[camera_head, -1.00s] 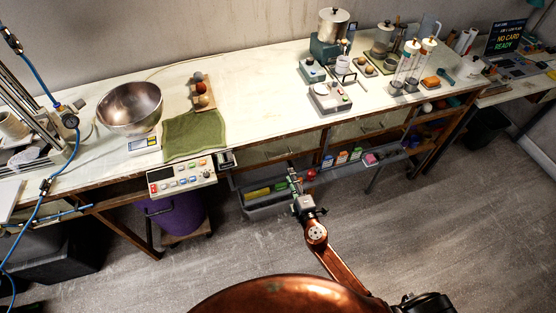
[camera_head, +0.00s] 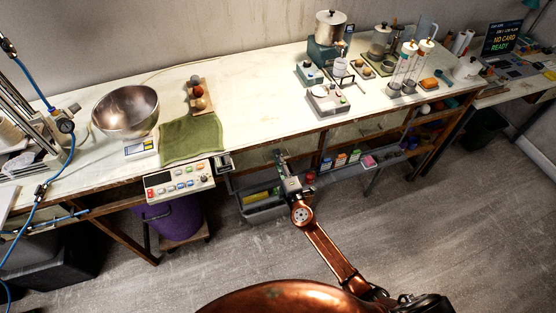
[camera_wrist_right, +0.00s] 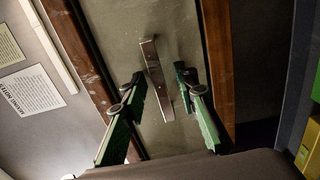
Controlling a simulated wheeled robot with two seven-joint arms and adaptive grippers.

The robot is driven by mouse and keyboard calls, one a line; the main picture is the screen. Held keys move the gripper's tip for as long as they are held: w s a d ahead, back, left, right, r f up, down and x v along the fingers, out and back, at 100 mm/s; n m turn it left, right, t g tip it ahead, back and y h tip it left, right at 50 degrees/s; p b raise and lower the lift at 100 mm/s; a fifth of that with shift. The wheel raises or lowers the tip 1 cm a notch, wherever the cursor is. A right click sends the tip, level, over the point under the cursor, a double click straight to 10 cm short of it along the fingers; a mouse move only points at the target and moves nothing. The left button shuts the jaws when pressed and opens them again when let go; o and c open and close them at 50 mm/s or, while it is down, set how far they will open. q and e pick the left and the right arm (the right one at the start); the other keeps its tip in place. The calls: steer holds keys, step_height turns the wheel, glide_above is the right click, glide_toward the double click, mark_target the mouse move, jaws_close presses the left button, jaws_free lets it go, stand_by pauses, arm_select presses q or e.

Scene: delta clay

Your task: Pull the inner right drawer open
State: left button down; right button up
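A grey-green drawer front (camera_wrist_right: 177,32) in a brown wooden frame fills the middle of the right wrist view. A straight metal bar handle (camera_wrist_right: 156,77) is fixed on it. My right gripper (camera_wrist_right: 161,86) is open, its green fingers on either side of the handle, not closed on it. In the head view, this drawer front (camera_head: 256,157) is under the bench's front edge and looks shut. My right gripper (camera_head: 281,160) is right in front of it and hides its handle. Another drawer front (camera_head: 345,133) is farther right. My left gripper is not in view.
A grey open tray (camera_head: 263,215) with coloured boxes is below the drawer, close under my right gripper. A button panel (camera_head: 180,183) hangs at the bench's front edge, left of it. The bench top (camera_head: 255,100) is above. Open floor is in front.

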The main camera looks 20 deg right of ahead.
steer(key=shift+c, duration=0.2)
jaws_close()
stand_by(0.4)
